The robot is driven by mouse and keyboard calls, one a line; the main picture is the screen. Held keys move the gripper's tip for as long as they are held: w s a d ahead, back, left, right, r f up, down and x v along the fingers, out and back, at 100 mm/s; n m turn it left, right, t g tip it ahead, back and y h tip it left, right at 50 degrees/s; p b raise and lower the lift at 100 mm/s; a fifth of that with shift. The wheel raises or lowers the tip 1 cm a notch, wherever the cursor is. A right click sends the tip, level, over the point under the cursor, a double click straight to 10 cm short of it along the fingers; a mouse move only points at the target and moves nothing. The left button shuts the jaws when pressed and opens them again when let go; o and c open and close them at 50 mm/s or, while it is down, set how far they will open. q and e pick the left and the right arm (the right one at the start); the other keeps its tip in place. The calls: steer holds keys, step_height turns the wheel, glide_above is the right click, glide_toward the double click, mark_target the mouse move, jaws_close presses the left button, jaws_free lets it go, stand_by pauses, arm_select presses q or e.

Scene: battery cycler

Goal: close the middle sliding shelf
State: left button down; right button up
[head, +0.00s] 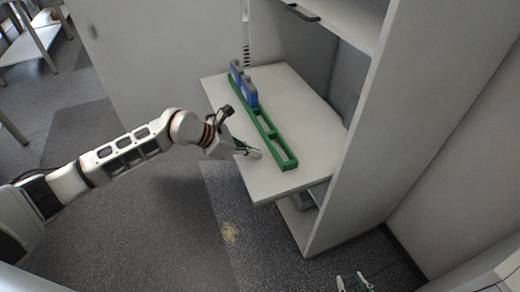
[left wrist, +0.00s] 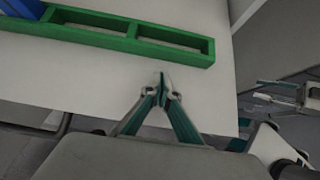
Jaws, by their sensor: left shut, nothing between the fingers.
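The middle sliding shelf (head: 308,128) is a white board pulled out of the cabinet. A green rack (head: 272,138) lies along it with blue blocks (head: 243,86) at its far end. My left gripper (head: 256,154) is shut and empty at the shelf's front-left part, close to the green rack; I cannot tell whether it touches the shelf. In the left wrist view, its closed fingertips (left wrist: 163,76) show over the white shelf surface (left wrist: 205,90), just short of the green rack (left wrist: 150,36). My right gripper (head: 354,282) shows at the bottom edge, low and apart from the shelf, its fingers spread.
The white cabinet (head: 400,120) has a side wall right of the shelf and an upper shelf (head: 345,18) with a dark handle (head: 300,12). An open cabinet door (head: 150,55) stands behind.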

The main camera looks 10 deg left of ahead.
mark_target(285, 143)
arm_select(q)
steer(key=shift+w+d, duration=0.5)
steer(key=shift+d, duration=0.35)
steer(key=shift+w+d, duration=0.15)
arm_select(e)
steer(key=shift+w+d+r, duration=0.1)
steer(key=shift+w+r, duration=0.05)
steer(key=shift+r, duration=0.05)
arm_select(q)
steer(key=shift+d, duration=0.1)
